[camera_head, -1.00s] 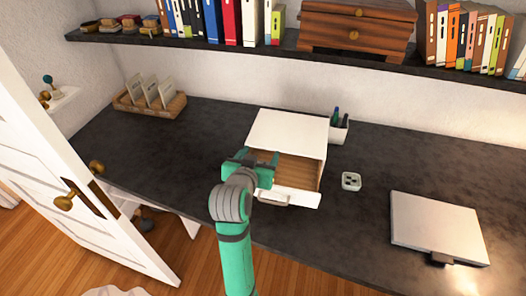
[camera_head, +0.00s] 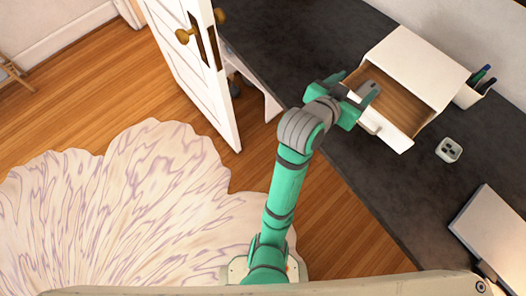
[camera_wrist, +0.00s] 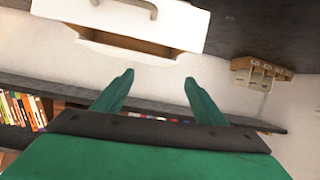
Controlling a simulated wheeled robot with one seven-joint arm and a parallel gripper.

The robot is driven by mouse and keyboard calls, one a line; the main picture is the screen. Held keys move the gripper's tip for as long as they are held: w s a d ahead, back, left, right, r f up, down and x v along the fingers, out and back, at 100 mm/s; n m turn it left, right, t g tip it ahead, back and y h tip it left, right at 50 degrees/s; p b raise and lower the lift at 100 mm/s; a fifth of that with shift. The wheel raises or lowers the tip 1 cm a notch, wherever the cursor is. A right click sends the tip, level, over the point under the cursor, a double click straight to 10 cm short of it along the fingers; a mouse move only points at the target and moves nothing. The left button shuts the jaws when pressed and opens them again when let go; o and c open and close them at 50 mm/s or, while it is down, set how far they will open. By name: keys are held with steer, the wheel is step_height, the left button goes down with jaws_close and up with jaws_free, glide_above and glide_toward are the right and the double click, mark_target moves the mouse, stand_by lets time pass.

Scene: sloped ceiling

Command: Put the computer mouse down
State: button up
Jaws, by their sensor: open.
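My gripper (camera_head: 357,88) is at the open drawer (camera_head: 398,140) of a white box (camera_head: 422,58) on the dark desk. In the wrist view my gripper (camera_wrist: 158,88) has its two green fingers spread apart, with nothing between them. The white drawer front (camera_wrist: 120,47) with its handle lies beyond the fingertips there. I cannot make out a computer mouse for certain in either view. My gripper hides part of the drawer's inside.
A small white block with dark spots (camera_head: 449,150) and a silver laptop (camera_head: 495,228) lie to the right on the desk. A white door (camera_head: 195,65) stands open at left. A pale rug (camera_head: 120,215) covers the floor.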

steer(key=s+a+f+n+t+y, duration=0.25)
steer(key=s+a+f+n, duration=0.2)
steer(key=a+f, duration=0.35)
steer(key=s+a+f+n+t+y, duration=0.2)
steer(key=s+a+f+n+y, duration=0.15)
steer(key=s+a+f, duration=0.4)
steer(key=s+a+y, duration=0.2)
steer(key=s+a, duration=0.3)
steer(key=s, duration=0.4)
steer(key=s+a+f+t+y, duration=0.1)
steer(key=s+a, duration=0.3)
steer(key=s, duration=0.5)
steer(key=shift+a+y, duration=0.35)
steer(key=shift+y, duration=0.15)
